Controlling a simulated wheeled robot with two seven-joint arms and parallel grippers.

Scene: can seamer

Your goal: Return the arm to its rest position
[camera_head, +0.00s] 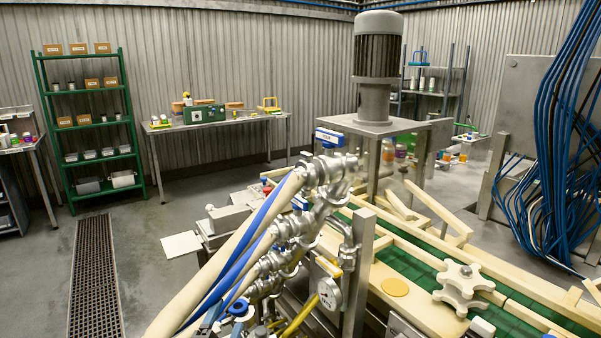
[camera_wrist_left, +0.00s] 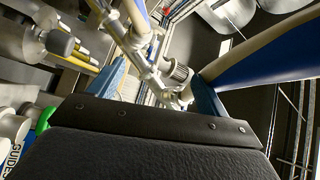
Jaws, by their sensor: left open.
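My left gripper (camera_wrist_left: 157,72) shows in the left wrist view as two blue fingers standing well apart beyond a dark, bolted wrist plate (camera_wrist_left: 160,122). It is open and I see nothing held between the fingers. Silvery pipe fittings (camera_wrist_left: 150,45) lie beyond the fingers, and I cannot tell how close they are. In the head view I cannot clearly pick the left gripper out from the pipes and hoses low in the middle. My right gripper is in neither view.
Metal pipework (camera_head: 290,225) with thick hoses (camera_head: 235,260) fills the lower middle. A green conveyor (camera_head: 420,265) with pale rails and a star wheel (camera_head: 464,287) lies to the right, under a motor (camera_head: 378,50). Open floor (camera_head: 150,250) is at left, before a green shelf (camera_head: 90,100).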

